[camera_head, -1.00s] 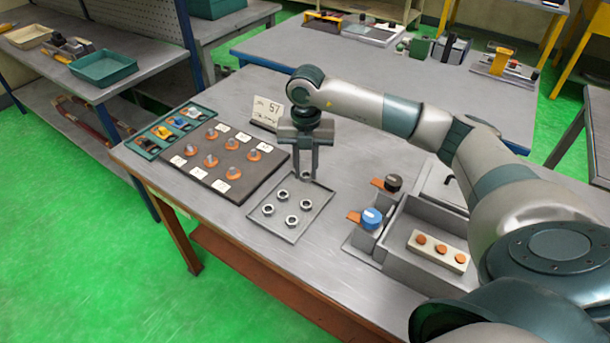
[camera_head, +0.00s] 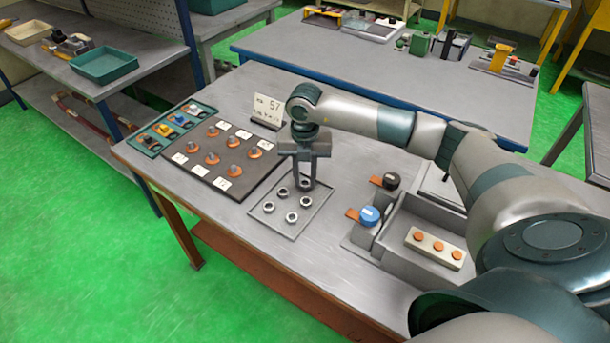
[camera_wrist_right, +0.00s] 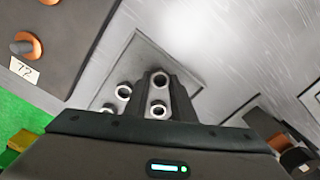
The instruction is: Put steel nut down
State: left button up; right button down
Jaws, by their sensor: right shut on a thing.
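My right gripper (camera_head: 304,185) hangs fingers down over the far part of a shallow grey tray (camera_head: 269,231). It is shut on a steel nut, which shows between the fingertips in the wrist view (camera_wrist_right: 160,80). The fingers partly hide this nut in the head view, and I cannot tell whether it touches the tray. Several other steel nuts lie in the tray, such as one nearest the front (camera_head: 292,217) and one to the right (camera_head: 306,202). My left gripper is not in view.
A dark board (camera_head: 190,165) with copper-coloured pieces and white labels lies left of the tray. A small sign (camera_head: 268,108) stands behind. Blue (camera_head: 369,215) and black (camera_head: 391,181) knobs and a grey bin (camera_head: 392,258) are on the right. Bare tabletop lies between tray and bin.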

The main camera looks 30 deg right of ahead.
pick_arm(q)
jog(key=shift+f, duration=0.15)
pick_arm(e)
jog(key=shift+f, duration=0.15)
jog(key=c, duration=1.5)
grip_release()
jog(key=shift+r, duration=0.4)
pick_arm(q)
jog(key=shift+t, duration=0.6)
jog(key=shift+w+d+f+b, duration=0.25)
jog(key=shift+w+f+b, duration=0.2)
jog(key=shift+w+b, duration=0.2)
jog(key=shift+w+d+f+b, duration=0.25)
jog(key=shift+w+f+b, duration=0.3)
jog(key=shift+b, duration=0.15)
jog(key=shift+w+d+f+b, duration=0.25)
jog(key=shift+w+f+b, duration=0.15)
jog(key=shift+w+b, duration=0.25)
pick_arm(e)
jog(key=shift+r, duration=5.8)
